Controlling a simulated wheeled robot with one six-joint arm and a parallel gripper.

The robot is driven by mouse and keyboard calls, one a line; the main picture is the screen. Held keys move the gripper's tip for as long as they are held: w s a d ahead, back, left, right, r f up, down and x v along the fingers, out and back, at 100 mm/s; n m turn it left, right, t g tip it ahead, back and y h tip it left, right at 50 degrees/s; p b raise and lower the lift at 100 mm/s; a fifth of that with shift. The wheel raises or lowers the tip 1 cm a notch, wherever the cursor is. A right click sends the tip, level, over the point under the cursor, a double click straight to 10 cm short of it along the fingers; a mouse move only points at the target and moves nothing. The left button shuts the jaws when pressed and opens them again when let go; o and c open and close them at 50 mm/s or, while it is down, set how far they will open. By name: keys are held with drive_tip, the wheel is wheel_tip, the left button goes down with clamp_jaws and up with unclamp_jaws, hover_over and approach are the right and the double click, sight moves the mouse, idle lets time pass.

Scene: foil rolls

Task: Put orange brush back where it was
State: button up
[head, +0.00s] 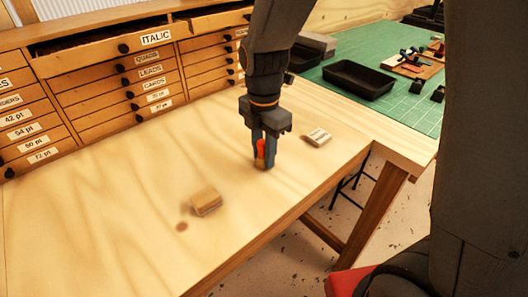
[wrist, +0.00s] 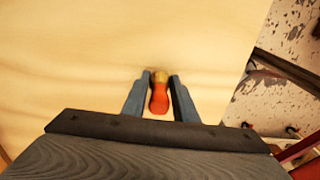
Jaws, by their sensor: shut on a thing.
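The orange brush (head: 261,149) is held between the fingers of my gripper (head: 264,162), close over the light wooden table (head: 110,222). I cannot tell whether its lower end touches the table. In the wrist view the brush (wrist: 159,96) shows an orange-red handle and a yellowish far end between the two grey fingers of my gripper (wrist: 160,90). My gripper is shut on it. The fingers hide part of the brush in the head view.
Drawer cabinets (head: 110,75) line the back. A black tray (head: 357,79) sits on a green mat (head: 412,110). The table's left is clear.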

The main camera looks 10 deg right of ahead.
drive_tip(key=shift+f, duration=0.15)
drive_tip(key=o, duration=1.1)
drive_tip(key=shift+c, duration=0.2)
wheel_tip(320, 180, up, 12)
drive_tip(key=shift+r+b, duration=0.2)
drive_tip(key=shift+b, duration=0.9)
